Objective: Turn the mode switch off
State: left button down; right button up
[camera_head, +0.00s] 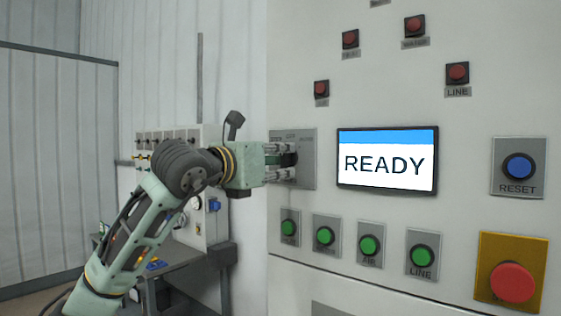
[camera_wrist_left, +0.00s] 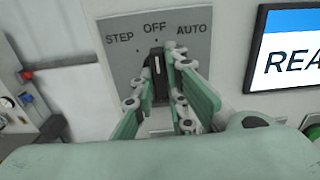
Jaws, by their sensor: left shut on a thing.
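The mode switch is a black knob on a grey plate (camera_head: 308,165) left of the screen, partly hidden by my gripper in the head view. In the left wrist view the plate (camera_wrist_left: 130,55) is marked STEP, OFF and AUTO, and the black knob (camera_wrist_left: 156,66) stands about upright below OFF. My left gripper (camera_head: 289,161) reaches the plate from the left. In the left wrist view its green fingers (camera_wrist_left: 161,85) lie on both sides of the knob, shut on it. My right gripper is in neither view.
A screen (camera_head: 388,162) reading READY is right of the switch. Several green buttons (camera_head: 369,245) sit below it. A blue RESET button (camera_head: 518,167) and a large red button (camera_head: 511,282) are at the right. A workbench with a smaller panel (camera_head: 213,205) stands behind my left arm.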

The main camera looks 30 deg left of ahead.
pick_arm(q)
jog(key=shift+f, duration=0.1)
dwell(0.3)
jog(key=c, duration=1.8)
grip_release()
jog(key=shift+o, duration=0.2)
jog(key=shift+s, duration=0.2)
jog(key=s, duration=1.1)
jog(key=shift+s+a, duration=0.3)
jog(key=shift+a, duration=0.15)
